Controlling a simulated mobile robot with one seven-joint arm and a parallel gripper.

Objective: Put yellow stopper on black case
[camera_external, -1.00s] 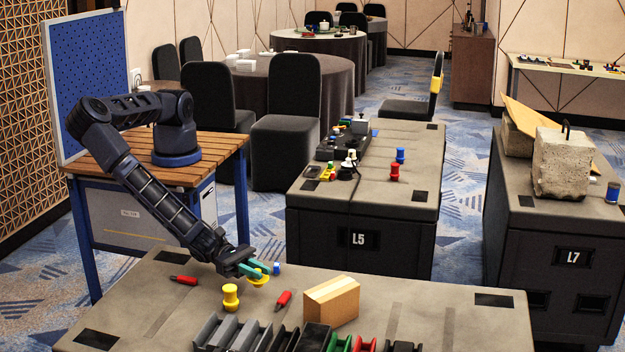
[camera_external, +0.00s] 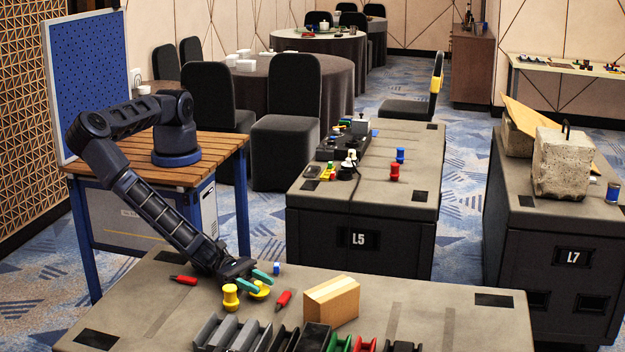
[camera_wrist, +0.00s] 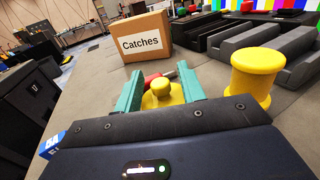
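A yellow stopper (camera_external: 260,290) with a rounded knob lies on the near grey case top. It also shows in the wrist view (camera_wrist: 163,94). My gripper (camera_external: 268,278) is low over it and open, with one teal finger on each side of the stopper in the wrist view (camera_wrist: 160,90). I cannot tell whether the fingers touch it. A second yellow piece, spool-shaped (camera_external: 230,297), stands upright just left of it; it is at the right in the wrist view (camera_wrist: 256,76). The black case labelled L5 (camera_external: 312,240) stands behind, and another black case, L7 (camera_external: 540,262), stands at the right.
Red pieces lie on both sides (camera_external: 183,280) (camera_external: 284,299). A small blue block (camera_external: 277,268) is behind the gripper. A cardboard box marked Catches (camera_external: 331,302) and dark channel trays (camera_external: 225,333) stand nearby.

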